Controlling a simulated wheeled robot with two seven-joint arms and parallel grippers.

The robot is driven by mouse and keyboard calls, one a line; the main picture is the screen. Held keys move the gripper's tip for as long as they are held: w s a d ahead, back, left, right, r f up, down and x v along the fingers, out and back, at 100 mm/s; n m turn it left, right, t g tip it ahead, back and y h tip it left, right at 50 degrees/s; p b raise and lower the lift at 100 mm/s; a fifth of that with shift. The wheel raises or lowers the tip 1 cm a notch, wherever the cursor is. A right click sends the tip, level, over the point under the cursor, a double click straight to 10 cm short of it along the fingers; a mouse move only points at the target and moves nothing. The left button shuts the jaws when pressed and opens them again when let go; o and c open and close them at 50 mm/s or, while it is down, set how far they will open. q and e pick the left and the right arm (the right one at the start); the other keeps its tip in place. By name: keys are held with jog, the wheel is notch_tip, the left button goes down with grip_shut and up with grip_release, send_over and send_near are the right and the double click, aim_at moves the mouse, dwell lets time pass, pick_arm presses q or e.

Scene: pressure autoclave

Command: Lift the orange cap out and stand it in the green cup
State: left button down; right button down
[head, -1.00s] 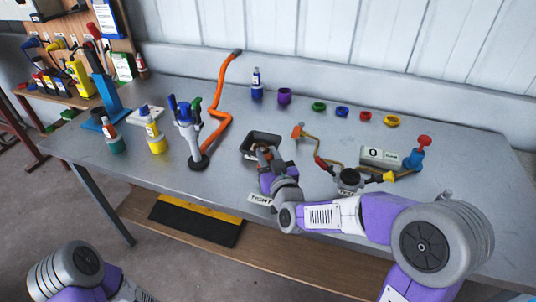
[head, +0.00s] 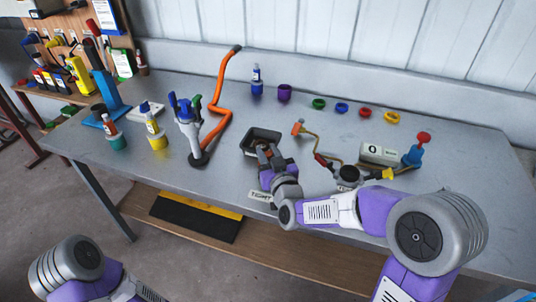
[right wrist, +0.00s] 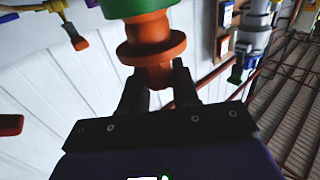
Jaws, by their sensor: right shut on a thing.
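My right gripper (head: 268,154) is at the black tray (head: 262,133) near the middle of the bench. In the right wrist view its two fingers (right wrist: 158,85) are shut on an orange flanged piece, the orange cap (right wrist: 150,48). A green part (right wrist: 135,5) adjoins the cap's far end at the top edge; I cannot tell whether it belongs to the cap. In the head view the gripper mostly hides the cap. The small green cup (head: 318,104) stands on the bench farther back, to the right of the tray. My left gripper is out of view.
Purple (head: 284,92), blue (head: 342,107), red (head: 365,113) and yellow (head: 391,118) cups stand along the back. A hose assembly with a gauge (head: 348,175) lies right of my gripper. A stand (head: 190,130) and orange pipe (head: 222,95) are left of the tray.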

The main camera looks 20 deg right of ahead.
jog(key=shift+r+p, duration=0.5)
jog(key=shift+r, duration=0.4)
jog(key=shift+b, duration=0.9)
dwell(1.0)
jog(key=shift+f, duration=1.5)
jog(key=c, duration=0.8)
grip_release()
jog(key=shift+o, duration=0.2)
jog(key=s, duration=0.7)
jog(key=shift+s+d, duration=0.25)
jog(key=shift+s, duration=0.05)
